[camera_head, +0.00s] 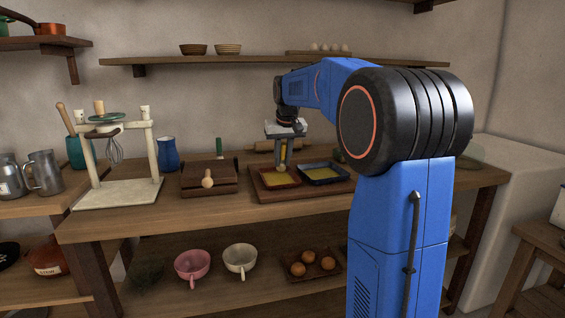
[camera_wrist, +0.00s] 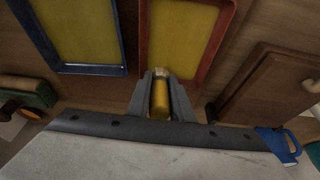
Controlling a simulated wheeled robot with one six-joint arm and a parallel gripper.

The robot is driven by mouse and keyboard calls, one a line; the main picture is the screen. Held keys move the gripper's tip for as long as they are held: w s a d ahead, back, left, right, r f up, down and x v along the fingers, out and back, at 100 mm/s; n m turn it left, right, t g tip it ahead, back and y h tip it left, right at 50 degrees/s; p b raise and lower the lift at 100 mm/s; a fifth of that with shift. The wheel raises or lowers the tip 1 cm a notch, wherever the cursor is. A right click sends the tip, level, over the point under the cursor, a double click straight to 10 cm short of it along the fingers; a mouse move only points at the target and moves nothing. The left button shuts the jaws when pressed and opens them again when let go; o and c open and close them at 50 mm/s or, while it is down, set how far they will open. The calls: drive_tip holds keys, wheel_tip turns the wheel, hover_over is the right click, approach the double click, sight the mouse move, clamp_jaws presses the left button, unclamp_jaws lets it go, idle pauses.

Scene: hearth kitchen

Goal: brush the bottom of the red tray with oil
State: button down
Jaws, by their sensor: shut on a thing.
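The red tray (camera_head: 265,186) lies on a wooden board on the counter, left of the blue tray (camera_head: 345,178). Its floor looks yellow. In the wrist view the red tray (camera_wrist: 207,72) is at top centre and right, with the blue tray (camera_wrist: 92,70) to its left. My gripper (camera_head: 282,161) points down over the red tray. It is shut on a brush with a yellowish handle (camera_wrist: 160,100). The pale brush tip is at the near end of the red tray's floor in the wrist view; I cannot tell whether it touches.
A brown wooden box (camera_head: 208,175) stands left of the trays; it shows in the wrist view (camera_wrist: 268,78) too. A blue jug (camera_head: 168,155) and a whitish stand (camera_head: 118,192) are further left. A rolling pin (camera_head: 259,147) lies behind. A shelf (camera_head: 230,59) runs above.

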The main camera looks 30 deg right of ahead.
sight(283, 143)
drive_tip(key=shift+r, duration=2.45)
drive_tip(key=shift+r, duration=0.15)
drive_tip(key=shift+r, duration=1.4)
